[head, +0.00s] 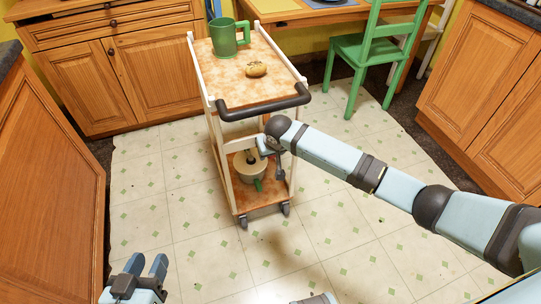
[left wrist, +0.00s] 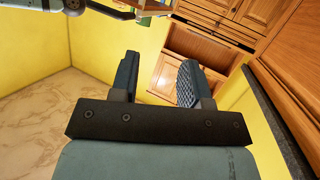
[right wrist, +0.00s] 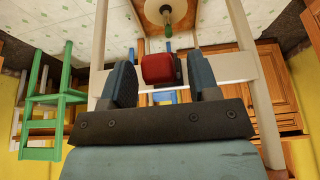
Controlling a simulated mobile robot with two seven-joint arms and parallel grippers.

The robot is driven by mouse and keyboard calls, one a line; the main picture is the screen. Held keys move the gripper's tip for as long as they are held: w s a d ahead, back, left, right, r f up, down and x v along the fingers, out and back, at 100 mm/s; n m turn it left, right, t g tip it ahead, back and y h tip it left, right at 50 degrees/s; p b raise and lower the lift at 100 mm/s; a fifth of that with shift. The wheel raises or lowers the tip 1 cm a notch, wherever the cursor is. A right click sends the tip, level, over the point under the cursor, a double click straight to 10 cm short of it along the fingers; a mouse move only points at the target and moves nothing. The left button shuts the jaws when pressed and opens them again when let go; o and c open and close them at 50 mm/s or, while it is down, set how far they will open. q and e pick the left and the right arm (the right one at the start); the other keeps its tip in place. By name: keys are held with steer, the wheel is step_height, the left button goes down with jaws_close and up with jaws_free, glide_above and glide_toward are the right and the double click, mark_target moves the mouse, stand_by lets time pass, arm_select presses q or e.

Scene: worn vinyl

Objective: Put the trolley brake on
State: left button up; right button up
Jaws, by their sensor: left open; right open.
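The trolley (head: 235,191) has pale posts, two brown shelves and a dark handle (head: 264,105). My right gripper (head: 268,150) is at its near end, below the handle and above the lower shelf. In the right wrist view a red block (right wrist: 158,68), which may be the brake part, shows between the open fingers of my right gripper (right wrist: 160,75). I cannot tell whether they touch it. The head view does not show the red block. My left gripper (head: 142,272) is open and empty, low at the left, well away from the trolley.
A green mug (head: 224,37) and a potato-like item (head: 256,70) stand on the top shelf. A green chair (head: 362,52) is behind right. Wooden cabinets (head: 150,70) line the back and sides. The floor (head: 180,215) in front is clear.

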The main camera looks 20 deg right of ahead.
arm_select(q)
steer(key=shift+w+d+r, duration=0.15)
steer(key=shift+d+r, duration=0.05)
steer(key=shift+r, duration=0.3)
arm_select(e)
steer(key=shift+w+f, duration=0.25)
steer(key=shift+f, duration=0.3)
jaws_close()
